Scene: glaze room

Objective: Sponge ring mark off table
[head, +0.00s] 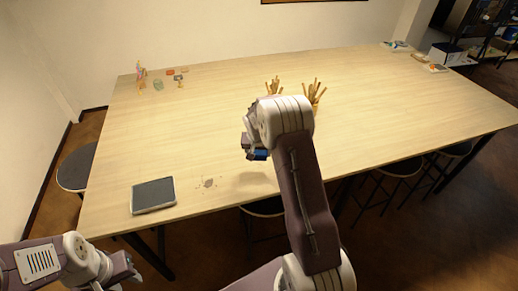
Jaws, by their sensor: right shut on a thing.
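A faint greyish-brown mark (208,183) lies on the pale wooden table (185,130) near its front edge. My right gripper (256,151) is above the table, to the right of the mark and apart from it. It is shut on a small blue thing, seemingly the sponge (259,155), which is partly hidden by the gripper. My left gripper (131,270) is low in front of the table at the bottom left, empty, with its fingers seemingly apart.
A dark grey tray or slab (153,195) lies left of the mark. Two bunches of wooden tools (316,93) stand behind my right arm. Small items (158,84) sit at the back left. Stools (77,168) stand around the table. The table's middle left is clear.

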